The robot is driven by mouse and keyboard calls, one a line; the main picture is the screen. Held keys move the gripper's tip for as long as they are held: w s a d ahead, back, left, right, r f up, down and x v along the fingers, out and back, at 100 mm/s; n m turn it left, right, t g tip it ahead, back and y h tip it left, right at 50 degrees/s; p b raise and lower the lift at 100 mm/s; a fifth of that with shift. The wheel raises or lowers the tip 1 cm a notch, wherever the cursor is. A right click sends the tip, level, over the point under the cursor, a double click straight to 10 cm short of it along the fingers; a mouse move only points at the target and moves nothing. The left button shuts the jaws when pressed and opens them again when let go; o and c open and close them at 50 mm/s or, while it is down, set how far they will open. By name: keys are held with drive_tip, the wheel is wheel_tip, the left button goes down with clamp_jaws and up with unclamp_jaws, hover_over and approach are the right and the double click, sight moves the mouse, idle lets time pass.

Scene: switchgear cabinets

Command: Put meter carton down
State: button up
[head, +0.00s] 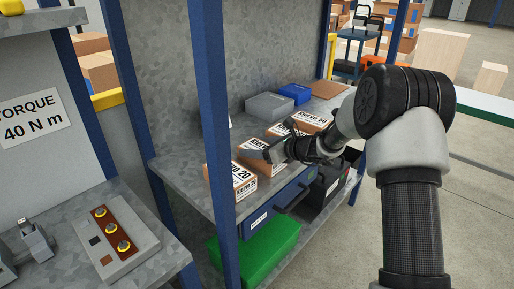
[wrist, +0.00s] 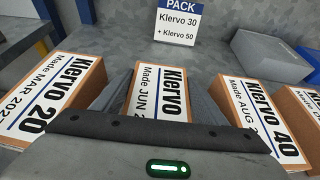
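In the wrist view my gripper (wrist: 160,100) has one finger along each side of a brown meter carton (wrist: 160,92). The fingers appear to touch its sides. Its white label reads "Klervo" and "Made JUN"; the number is hidden behind my gripper's body. In the head view my gripper (head: 272,154) is over the shelf (head: 185,165), at this carton (head: 250,147) in the row. I cannot tell whether the carton rests on the shelf or hangs slightly above it.
The Klervo 20 carton (wrist: 50,100) stands close on the left and the Klervo 40 carton (wrist: 262,115) on the right. Klervo 50 (head: 314,120) is farther along. A sign (wrist: 177,22) reads "PACK Klervo 30 + Klervo 50". Grey (head: 270,106) and blue (head: 295,93) boxes stand behind.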

drive_tip(key=o, duration=0.4)
drive_tip(key=shift+o, duration=0.2)
